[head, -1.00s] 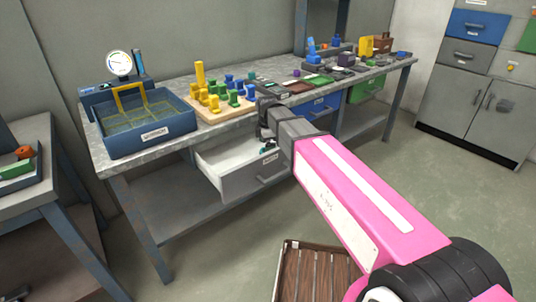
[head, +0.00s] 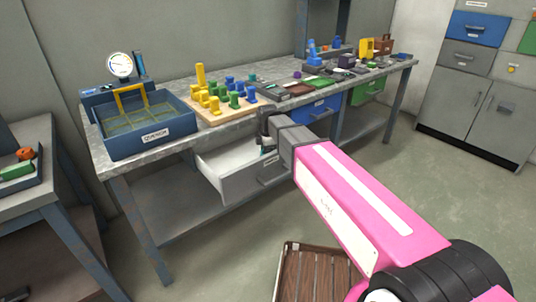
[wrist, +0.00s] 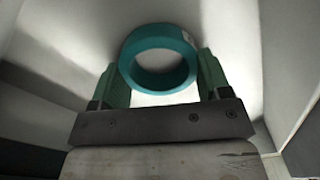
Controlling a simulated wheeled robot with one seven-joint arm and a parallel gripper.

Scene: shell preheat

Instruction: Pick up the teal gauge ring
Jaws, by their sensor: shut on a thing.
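The teal gauge ring (wrist: 158,57) shows in the wrist view between the two green fingers of my gripper (wrist: 160,72). The fingers touch it on its left and right sides, and its round opening faces the camera. A small pale label sits at its upper right. White drawer walls surround it. In the head view my gripper (head: 268,146) is at the open white drawer (head: 225,170) under the workbench. The ring cannot be made out clearly there, as my arm and the drawer hide most of it.
The workbench (head: 150,145) carries a blue tray (head: 150,140) with a gauge (head: 120,65), a wooden peg board (head: 225,110) and several small parts. Blue (head: 318,110) and green (head: 370,88) drawers are farther right. A slatted crate (head: 315,275) stands on the floor.

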